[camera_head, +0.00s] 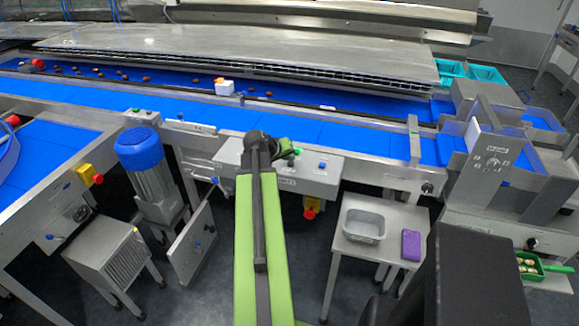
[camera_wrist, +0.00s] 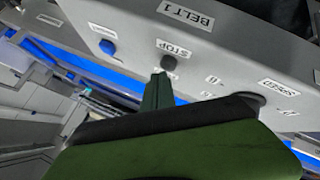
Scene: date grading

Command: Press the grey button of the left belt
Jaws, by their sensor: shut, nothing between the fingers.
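The belt control box (camera_head: 318,180) stands on the front rail of the long blue belt, in the middle of the head view. In the wrist view its face (camera_wrist: 225,55) carries a BELT 1 label. A small dark grey button (camera_wrist: 168,62) sits beside a STOP label. A blue button (camera_wrist: 107,47) is to its left and a dark SPEED knob (camera_wrist: 243,101) to its right. My green gripper (camera_wrist: 159,82) is shut and empty. Its tip appears just below the grey button in the wrist view; I cannot tell whether they touch. In the head view my arm hides part of the box.
A blue motor (camera_head: 139,150) stands left of my arm. A small table (camera_head: 380,262) with a grey tray (camera_head: 364,225) and a purple item (camera_head: 411,245) is at the right. A red emergency button (camera_head: 310,213) on a yellow housing hangs under the box.

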